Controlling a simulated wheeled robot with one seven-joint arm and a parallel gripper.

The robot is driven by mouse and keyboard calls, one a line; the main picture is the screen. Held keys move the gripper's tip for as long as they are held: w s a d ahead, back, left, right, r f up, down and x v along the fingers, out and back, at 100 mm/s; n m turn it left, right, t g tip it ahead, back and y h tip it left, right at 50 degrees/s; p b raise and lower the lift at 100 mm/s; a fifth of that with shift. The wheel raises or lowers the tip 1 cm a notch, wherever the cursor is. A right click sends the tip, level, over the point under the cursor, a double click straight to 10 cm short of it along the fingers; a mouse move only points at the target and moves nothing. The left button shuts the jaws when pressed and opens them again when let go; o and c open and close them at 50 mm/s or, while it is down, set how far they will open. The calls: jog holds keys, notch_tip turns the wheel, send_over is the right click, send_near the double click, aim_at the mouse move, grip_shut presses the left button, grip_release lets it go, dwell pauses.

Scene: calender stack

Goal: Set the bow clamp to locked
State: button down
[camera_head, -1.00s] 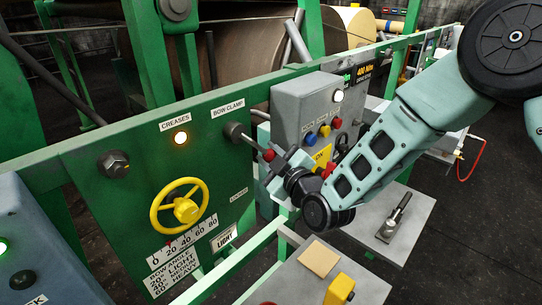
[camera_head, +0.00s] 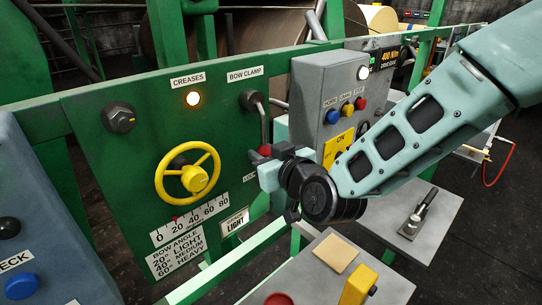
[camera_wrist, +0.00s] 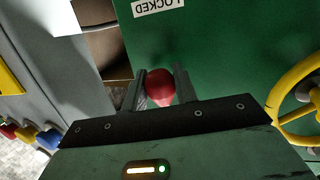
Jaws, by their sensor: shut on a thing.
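The bow clamp is a bent metal lever (camera_head: 263,122) with a red knob, on the green panel (camera_head: 130,155) under the BOW CLAMP label (camera_head: 245,74). The lever hangs down from its dark pivot (camera_head: 250,98). My gripper (camera_head: 262,158) is shut on the red knob (camera_wrist: 160,87), which sits between both fingers in the wrist view. The LOCKED label (camera_wrist: 158,7) is on the panel near the knob in the wrist view. In the head view my gripper partly hides that label.
A yellow handwheel (camera_head: 187,177) stands out from the panel left of my gripper. A grey control box (camera_head: 325,95) with coloured buttons is close on the right. A grey table (camera_head: 320,285) stands below, and another (camera_head: 440,225) with a metal tool is farther right.

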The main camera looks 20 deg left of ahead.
jog(key=shift+s+a+f, duration=0.1)
jog(key=shift+s+a, duration=0.05)
jog(key=shift+s, duration=0.1)
jog(key=shift+m, duration=0.3)
jog(key=c, duration=1.1)
grip_release()
jog(key=shift+s, duration=0.1)
jog(key=b+v, duration=0.4)
jog(key=v, duration=1.3)
jog(key=shift+d+r, duration=0.25)
